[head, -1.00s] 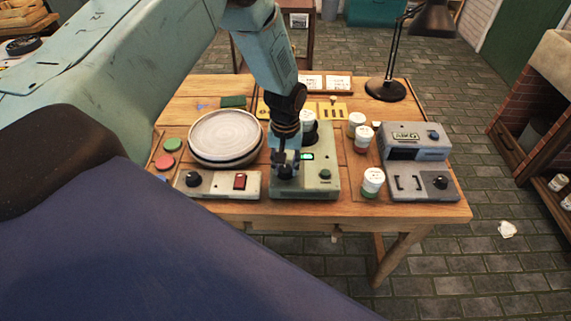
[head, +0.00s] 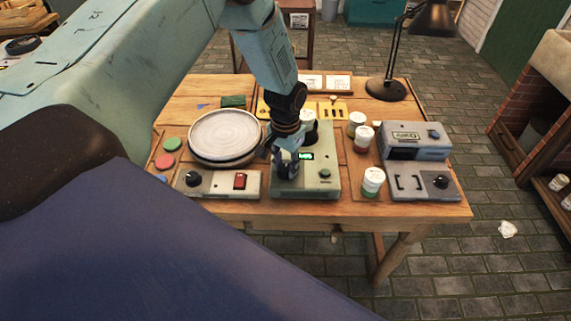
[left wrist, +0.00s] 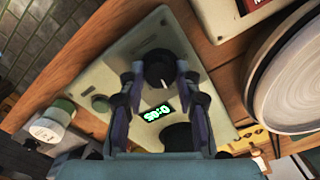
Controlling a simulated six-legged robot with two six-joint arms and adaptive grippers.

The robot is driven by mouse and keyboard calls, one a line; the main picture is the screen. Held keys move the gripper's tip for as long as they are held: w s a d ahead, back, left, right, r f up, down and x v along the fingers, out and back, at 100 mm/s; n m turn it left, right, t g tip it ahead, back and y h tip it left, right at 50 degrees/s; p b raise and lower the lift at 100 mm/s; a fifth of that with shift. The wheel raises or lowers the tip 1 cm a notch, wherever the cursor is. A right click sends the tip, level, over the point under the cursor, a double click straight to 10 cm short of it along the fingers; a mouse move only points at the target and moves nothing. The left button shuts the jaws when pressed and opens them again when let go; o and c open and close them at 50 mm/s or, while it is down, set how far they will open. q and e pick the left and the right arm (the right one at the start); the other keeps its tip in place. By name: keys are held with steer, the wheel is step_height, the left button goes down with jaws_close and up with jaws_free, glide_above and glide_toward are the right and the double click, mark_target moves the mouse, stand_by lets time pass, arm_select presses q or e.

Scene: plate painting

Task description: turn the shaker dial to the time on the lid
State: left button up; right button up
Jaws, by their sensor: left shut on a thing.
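The shaker (head: 315,188) is a pale grey-green box in the middle of the table, with a small lit green display (head: 307,156) and a round button (head: 324,174). My left gripper (head: 287,172) points down at the front left of the shaker, shut on the black dial (left wrist: 158,70), one finger on each side. The left wrist view shows the display (left wrist: 158,112) upside down, apparently reading 0:05. A white-lidded jar (head: 308,116) sits at the back of the shaker, partly hidden by my arm. Its lid writing is unreadable here. My right gripper is out of view.
A plate (head: 225,132) on a round stand is left of the shaker, with a control box (head: 218,185) in front. White-lidded jars (head: 372,180) and a grey machine (head: 418,142) stand to the right. A black lamp (head: 386,89) is at the back.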

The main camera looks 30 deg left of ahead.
mark_target(285, 168)
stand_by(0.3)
arm_select(q)
steer(key=o, duration=1.2)
steer(key=shift+c, duration=0.2)
step_height(285, 168, up, 12)
steer(key=s+d+f+b, duration=0.4)
steer(key=s+f, duration=0.6)
steer(key=f, duration=0.2)
steer(key=s+d+f+b, duration=0.4)
steer(key=s+f, duration=0.7)
steer(key=f, duration=0.2)
steer(key=s+f+b, duration=0.2)
steer(key=s+f, duration=0.1)
steer(key=s, duration=0.8)
steer(key=shift+d+n+b, duration=0.15)
steer(key=shift+n+b, duration=0.2)
steer(key=shift+n, duration=0.05)
